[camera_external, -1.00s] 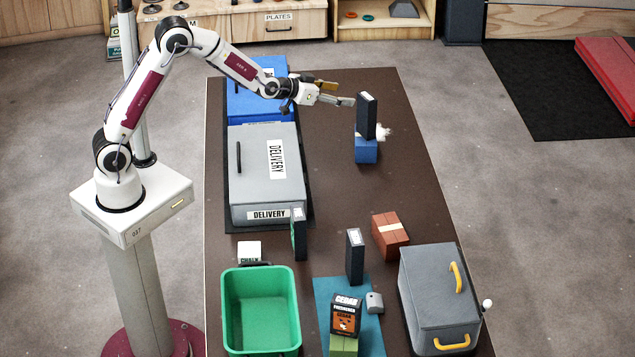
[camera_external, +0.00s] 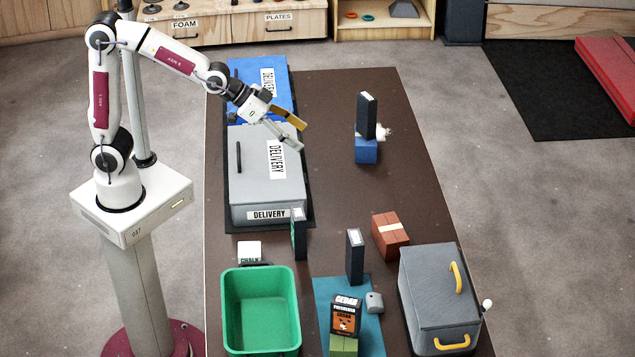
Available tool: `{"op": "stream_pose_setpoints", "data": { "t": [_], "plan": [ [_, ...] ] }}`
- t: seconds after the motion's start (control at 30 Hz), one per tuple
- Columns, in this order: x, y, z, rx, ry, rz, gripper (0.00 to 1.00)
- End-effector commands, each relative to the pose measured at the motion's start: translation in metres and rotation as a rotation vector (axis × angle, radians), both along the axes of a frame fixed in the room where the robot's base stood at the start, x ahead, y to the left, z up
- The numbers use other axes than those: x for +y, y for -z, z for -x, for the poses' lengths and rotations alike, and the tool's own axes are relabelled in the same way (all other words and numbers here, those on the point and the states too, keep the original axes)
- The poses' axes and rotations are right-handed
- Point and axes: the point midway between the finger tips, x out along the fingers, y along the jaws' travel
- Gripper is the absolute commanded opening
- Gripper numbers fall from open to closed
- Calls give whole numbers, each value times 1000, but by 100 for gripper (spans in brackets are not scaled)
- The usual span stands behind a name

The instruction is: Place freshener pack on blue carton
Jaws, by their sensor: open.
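A dark upright pack (camera_external: 367,116) stands on the blue carton (camera_external: 366,151) on the far right part of the table. Its label side is turned away, so I cannot read whether it is the freshener pack. A pack reading CEDAR FRESHENER (camera_external: 345,316), black and orange, stands on a green carton (camera_external: 343,345) at the front. My gripper (camera_external: 301,135) is open and empty above the grey delivery box, left of the blue carton and clear of the dark pack on it.
Grey (camera_external: 252,195) and blue (camera_external: 285,75) delivery boxes line the table's left side. A green bin (camera_external: 260,312), a red-brown carton (camera_external: 390,236), a grey case (camera_external: 438,290) and dark upright packs (camera_external: 355,257) occupy the front. A small white thing (camera_external: 384,132) sits behind the blue carton. The table's middle is bare.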

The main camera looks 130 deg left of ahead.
Motion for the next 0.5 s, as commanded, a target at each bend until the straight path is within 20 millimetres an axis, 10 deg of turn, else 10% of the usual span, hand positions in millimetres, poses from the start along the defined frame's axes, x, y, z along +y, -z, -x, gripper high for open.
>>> {"op": "stream_pose_setpoints", "data": {
  "t": [0.5],
  "plan": [
    [-182,-9,64,155,303,74,64]
  ]
}}
